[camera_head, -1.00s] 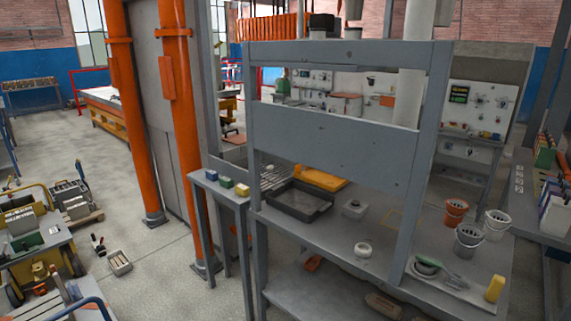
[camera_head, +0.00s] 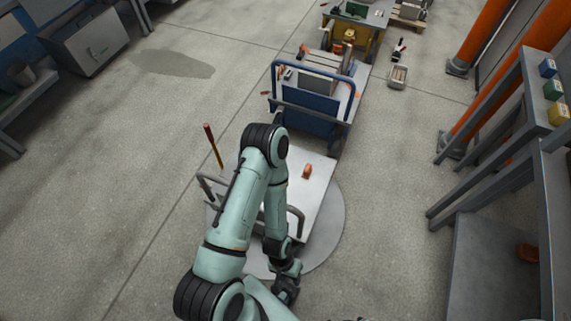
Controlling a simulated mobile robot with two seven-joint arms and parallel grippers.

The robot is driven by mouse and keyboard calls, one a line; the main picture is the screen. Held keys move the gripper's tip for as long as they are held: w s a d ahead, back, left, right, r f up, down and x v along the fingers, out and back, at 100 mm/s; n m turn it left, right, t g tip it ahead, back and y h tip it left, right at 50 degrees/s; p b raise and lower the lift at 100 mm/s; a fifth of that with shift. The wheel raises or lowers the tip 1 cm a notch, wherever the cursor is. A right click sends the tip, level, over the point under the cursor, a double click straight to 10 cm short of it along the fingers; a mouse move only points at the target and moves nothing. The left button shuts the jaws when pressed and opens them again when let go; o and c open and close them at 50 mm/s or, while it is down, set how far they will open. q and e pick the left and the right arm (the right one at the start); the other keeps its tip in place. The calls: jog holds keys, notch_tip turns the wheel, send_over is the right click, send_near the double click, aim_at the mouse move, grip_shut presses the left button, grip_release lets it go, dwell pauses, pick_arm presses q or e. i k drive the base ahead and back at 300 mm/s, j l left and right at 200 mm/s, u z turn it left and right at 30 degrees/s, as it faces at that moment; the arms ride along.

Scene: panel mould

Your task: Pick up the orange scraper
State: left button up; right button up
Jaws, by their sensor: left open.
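A small orange item (camera_head: 307,171) lies on a pale flat platform (camera_head: 318,196) in front of me; it may be the orange scraper, but its shape is too small to be sure. Another orange item (camera_head: 527,251) lies on the low grey shelf at the right and could also be it. My left arm reaches over the platform's left part, and my left gripper (camera_head: 286,287) hangs at its near end, apart from both orange items. The gripper is open, with its fingers small and dark. My right gripper is out of view.
A blue cart (camera_head: 308,117) with tools stands just beyond the platform. A grey tubular handle (camera_head: 297,222) and a red-and-yellow stick (camera_head: 213,145) are near my arm. A grey frame with coloured blocks (camera_head: 555,90) stands at right.

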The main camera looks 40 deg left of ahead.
aim_at(308, 170)
jog(key=i+l+u, duration=0.1)
jog(key=u, duration=0.35)
jog(key=i+l+u, duration=0.15)
jog(key=u, duration=0.35)
jog(key=i+l+u, duration=0.2)
jog(key=u, duration=0.25)
jog(key=l+u, duration=0.25)
jog(key=u, duration=0.2)
jog(key=i+l+u, duration=0.1)
jog(key=l+u, duration=0.15)
jog(key=u, duration=0.25)
jog(key=l+u, duration=0.3)
jog(key=u, duration=0.15)
jog(key=l+u, duration=0.95)
jog(key=k+l+u, duration=0.2)
jog(key=u, duration=0.15)
jog(key=l, duration=0.1)
